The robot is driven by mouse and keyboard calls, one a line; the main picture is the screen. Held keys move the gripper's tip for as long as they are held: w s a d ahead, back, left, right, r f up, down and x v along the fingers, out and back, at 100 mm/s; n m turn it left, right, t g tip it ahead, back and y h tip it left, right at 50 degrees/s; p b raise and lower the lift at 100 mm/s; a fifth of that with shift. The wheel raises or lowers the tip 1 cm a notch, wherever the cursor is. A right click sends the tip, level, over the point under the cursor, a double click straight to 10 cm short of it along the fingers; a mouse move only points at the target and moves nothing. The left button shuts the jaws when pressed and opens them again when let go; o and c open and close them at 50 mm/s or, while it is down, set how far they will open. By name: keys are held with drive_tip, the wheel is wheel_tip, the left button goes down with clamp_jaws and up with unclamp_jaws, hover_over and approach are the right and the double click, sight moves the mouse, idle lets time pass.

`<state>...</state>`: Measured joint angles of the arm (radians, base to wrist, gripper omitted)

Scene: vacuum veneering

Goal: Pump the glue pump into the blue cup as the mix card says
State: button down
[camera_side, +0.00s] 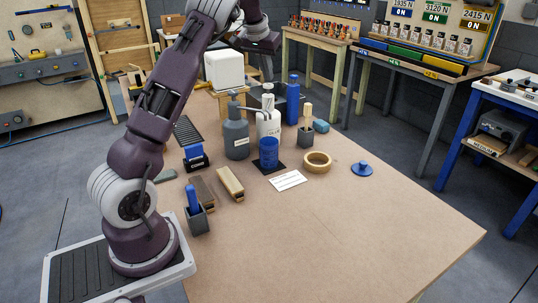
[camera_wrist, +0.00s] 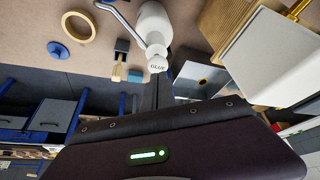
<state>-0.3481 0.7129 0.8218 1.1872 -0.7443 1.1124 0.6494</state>
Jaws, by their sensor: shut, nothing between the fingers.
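The glue pump (camera_side: 268,126) is a white bottle with a white pump head, upright at the table's middle. The blue cup (camera_side: 269,153) stands upright on a dark square pad, in front of the glue pump. The mix card (camera_side: 287,181) is white and lies flat in front of the cup; its print is too small to read. My gripper (camera_side: 268,77) is shut and empty, pointing down just above the pump head. I cannot tell whether it touches the head.
A grey pump bottle (camera_side: 236,138) stands left of the glue pump, and a tall blue bottle (camera_side: 293,100) behind right. A dark brush pot (camera_side: 305,137), tape ring (camera_side: 317,162) and blue knobbed piece (camera_side: 361,169) stand to the right. The front right table is clear.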

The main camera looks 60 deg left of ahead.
drive_tip(key=shift+f, duration=0.1)
drive_tip(key=shift+f, duration=1.3)
drive_tip(key=shift+r, duration=1.4)
drive_tip(key=shift+f, duration=1.4)
drive_tip(key=shift+r, duration=1.4)
